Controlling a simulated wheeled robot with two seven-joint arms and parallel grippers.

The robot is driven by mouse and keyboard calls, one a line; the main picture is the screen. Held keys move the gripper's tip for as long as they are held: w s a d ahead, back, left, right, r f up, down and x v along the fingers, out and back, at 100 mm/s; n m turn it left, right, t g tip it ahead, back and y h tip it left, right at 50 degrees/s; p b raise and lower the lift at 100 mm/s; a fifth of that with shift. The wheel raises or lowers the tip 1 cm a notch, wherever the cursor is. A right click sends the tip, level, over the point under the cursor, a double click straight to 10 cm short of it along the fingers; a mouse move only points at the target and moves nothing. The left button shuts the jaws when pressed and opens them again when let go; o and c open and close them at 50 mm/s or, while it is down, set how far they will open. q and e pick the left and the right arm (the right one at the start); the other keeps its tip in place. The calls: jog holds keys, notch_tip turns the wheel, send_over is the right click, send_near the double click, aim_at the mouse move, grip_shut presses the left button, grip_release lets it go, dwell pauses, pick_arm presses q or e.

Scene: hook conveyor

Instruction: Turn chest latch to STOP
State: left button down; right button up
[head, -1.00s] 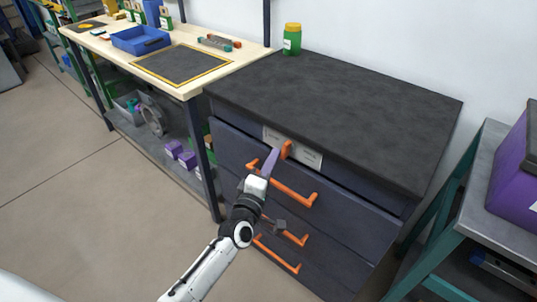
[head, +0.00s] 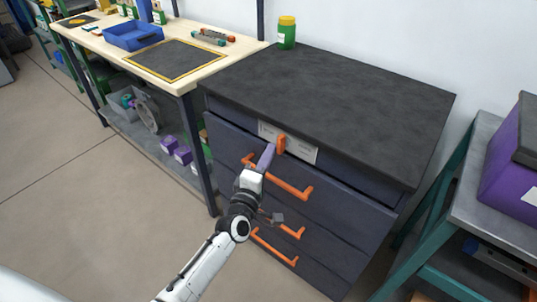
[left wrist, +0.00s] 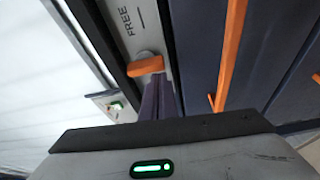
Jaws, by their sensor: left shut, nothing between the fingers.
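The dark chest of drawers (head: 330,100) has a white label plate (head: 301,151) at its top front. The orange latch (head: 281,144) stands out from the plate, and in the left wrist view the orange latch (left wrist: 146,65) lies crosswise near the word FREE. My left gripper (head: 268,155) has its purple fingers shut and empty, with the tips just beside the latch. In the left wrist view the fingertips (left wrist: 158,84) are right at the latch's edge; I cannot tell whether they touch. The STOP marking cannot be read. My right gripper is out of view.
Orange drawer handles (head: 288,189) stick out below the latch. A green jar (head: 286,33) with a yellow lid stands at the chest top's back corner. A wooden workbench (head: 200,79) stands left, and a metal stand with a purple box (head: 515,170) stands right.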

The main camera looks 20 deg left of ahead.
pick_arm(q)
jog(key=shift+w+a, duration=0.15)
jog(key=shift+a, duration=0.35)
jog(key=a, duration=0.1)
jog(key=w+a+b, duration=0.1)
jog(key=a, duration=0.1)
jog(key=shift+f+b, duration=0.15)
jog(key=shift+b, duration=0.15)
jog(key=s, duration=1)
jog(key=shift+d+p, duration=0.15)
jog(key=shift+p, duration=0.3)
jog(key=s+d+f+m+g+h, duration=0.1)
jog(key=s+d+f+m+g, duration=0.2)
jog(key=s+f+m, duration=0.6)
jog(key=s+d+f+m+g+h, duration=0.1)
jog(key=s+d+f+m+g, duration=0.3)
jog(key=s, duration=1.1)
notch_tip(320, 180, down, 5)
jog(key=m+g, duration=0.3)
jog(key=m, duration=0.3)
jog(key=shift+s+d+h, duration=0.15)
jog(key=shift+s+h, duration=0.1)
jog(key=shift+h, duration=0.15)
jog(key=shift+d+f, duration=0.1)
